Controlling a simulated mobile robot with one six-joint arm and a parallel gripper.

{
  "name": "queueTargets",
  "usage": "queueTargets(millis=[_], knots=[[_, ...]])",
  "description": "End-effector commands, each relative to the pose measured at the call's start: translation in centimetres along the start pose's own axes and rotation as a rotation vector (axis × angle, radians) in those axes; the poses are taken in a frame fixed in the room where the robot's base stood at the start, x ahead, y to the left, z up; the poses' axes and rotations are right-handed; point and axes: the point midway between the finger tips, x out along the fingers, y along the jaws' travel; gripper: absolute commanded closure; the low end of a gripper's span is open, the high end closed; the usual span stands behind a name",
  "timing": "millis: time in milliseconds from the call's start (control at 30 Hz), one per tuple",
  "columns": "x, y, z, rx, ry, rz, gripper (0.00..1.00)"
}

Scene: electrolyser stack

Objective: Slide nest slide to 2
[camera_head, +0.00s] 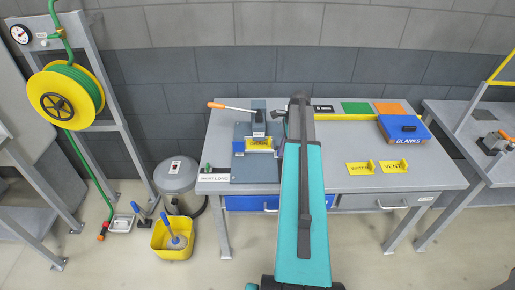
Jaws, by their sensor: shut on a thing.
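A grey-blue press with an orange-tipped lever (217,105) stands on the left part of the bench. A yellow labelled block (259,143) sits in it above a blue-grey base (254,170). This looks like the nest slide's station, but I cannot make out the slide's position marks. My teal arm reaches up the picture just right of the press. A small dark part at its far end, by the press's upper right, appears to be my gripper (280,114). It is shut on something. My arm hides the fingertips and most of what they hold.
Right of my arm are a blue BLANKS box (404,130), two yellow brackets marked WATER (359,169) and VENT (394,167), and green (356,107) and orange (389,107) mats. The bench's front right is clear.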

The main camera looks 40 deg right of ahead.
Motion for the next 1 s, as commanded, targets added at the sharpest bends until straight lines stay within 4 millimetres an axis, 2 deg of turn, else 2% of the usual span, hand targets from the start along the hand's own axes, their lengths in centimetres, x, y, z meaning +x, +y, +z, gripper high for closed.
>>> queueTargets(millis=[1000], knots=[[-0.1,-2.9,-0.1,0.001,0.001,-0.005,1.0]])
